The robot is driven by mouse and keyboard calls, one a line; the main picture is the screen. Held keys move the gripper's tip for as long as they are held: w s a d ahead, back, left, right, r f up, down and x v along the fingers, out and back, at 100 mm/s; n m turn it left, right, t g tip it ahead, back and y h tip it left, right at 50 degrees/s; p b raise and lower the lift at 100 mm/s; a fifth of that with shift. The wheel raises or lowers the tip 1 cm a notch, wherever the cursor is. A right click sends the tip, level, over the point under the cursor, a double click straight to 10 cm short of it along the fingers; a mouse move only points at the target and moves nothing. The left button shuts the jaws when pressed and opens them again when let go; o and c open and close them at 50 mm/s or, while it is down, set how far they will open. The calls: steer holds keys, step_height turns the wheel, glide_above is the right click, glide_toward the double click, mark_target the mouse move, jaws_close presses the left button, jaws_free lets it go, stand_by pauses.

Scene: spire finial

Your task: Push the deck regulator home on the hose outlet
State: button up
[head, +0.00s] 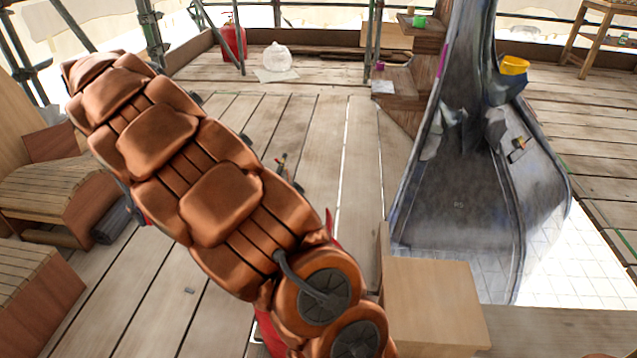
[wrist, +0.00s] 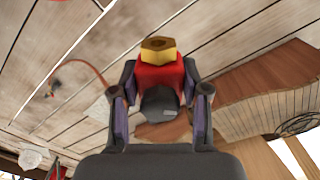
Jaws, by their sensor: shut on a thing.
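In the wrist view my gripper (wrist: 158,78) is shut on a red body with a brass hex nut on its far end and a dark grey part on the near side. I take this to be the deck regulator (wrist: 158,74). The nut points away from the wrist camera, with open air around it. A thin reddish hose (wrist: 92,68) curves over the planks left of the gripper, near a small dark fitting (wrist: 52,88). I cannot tell whether this is the hose outlet. In the head view my copper arm hides the gripper and the regulator.
A dark grey sheet-metal spire (head: 465,200) stands right of my arm, with a yellow bucket (head: 515,65) on it. A pale wooden box (head: 435,300) is in front. A red canister (head: 232,42) and a white bag (head: 277,57) stand at the back. Planks between are mostly clear.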

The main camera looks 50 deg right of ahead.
steer(key=shift+d, duration=0.2)
steer(key=shift+d, duration=0.15)
steer(key=w+d+f+m+p, duration=0.1)
steer(key=d+f+m+p, duration=0.15)
steer(key=d, duration=0.75)
steer(key=w+d+f+m+p, duration=0.15)
steer(key=d+f, duration=0.25)
steer(key=d, duration=0.6)
steer(key=s+d+f+m+p, duration=0.2)
steer(key=s+d+f+m, duration=0.1)
steer(key=d, duration=0.8)
steer(key=s+d+f+m+p, duration=0.2)
steer(key=s+d+f+m, duration=0.2)
steer(key=d, duration=0.7)
step_height(320, 180, down, 4)
steer(key=shift+s, duration=1.1)
